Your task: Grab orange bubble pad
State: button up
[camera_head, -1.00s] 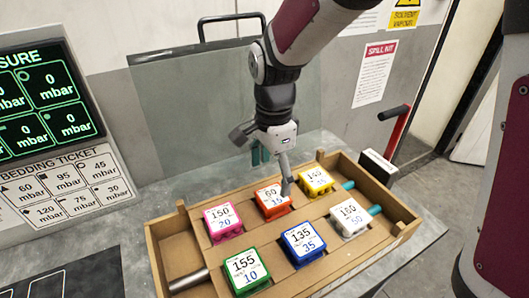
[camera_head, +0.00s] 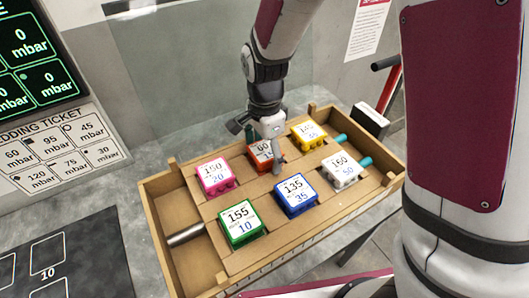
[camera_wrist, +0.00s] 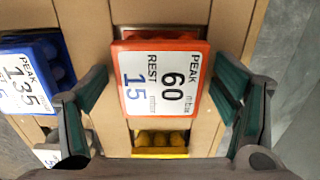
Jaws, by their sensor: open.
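The orange bubble pad (camera_head: 258,153), labelled 60 and 15, sits in the back row of the wooden tray, between the pink and yellow pads. In the wrist view the orange pad (camera_wrist: 164,84) lies between the fingers, with its label facing up. My gripper (camera_head: 264,146) is over the orange pad with its fingers pointing down, and it partly hides the pad in the head view. In the wrist view my gripper (camera_wrist: 165,100) is open, with one teal-padded finger on each side of the pad and a gap to each. No grip on the pad shows.
The wooden tray (camera_head: 158,222) also holds pink (camera_head: 215,177), yellow (camera_head: 308,134), green (camera_head: 240,224), blue (camera_head: 295,195) and white (camera_head: 341,170) pads. The blue pad (camera_wrist: 30,75) is close to the left finger. A dark mat (camera_head: 95,255) lies at lower left.

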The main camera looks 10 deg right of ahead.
jog(key=shift+c, duration=0.6)
jog(key=c, duration=1.1)
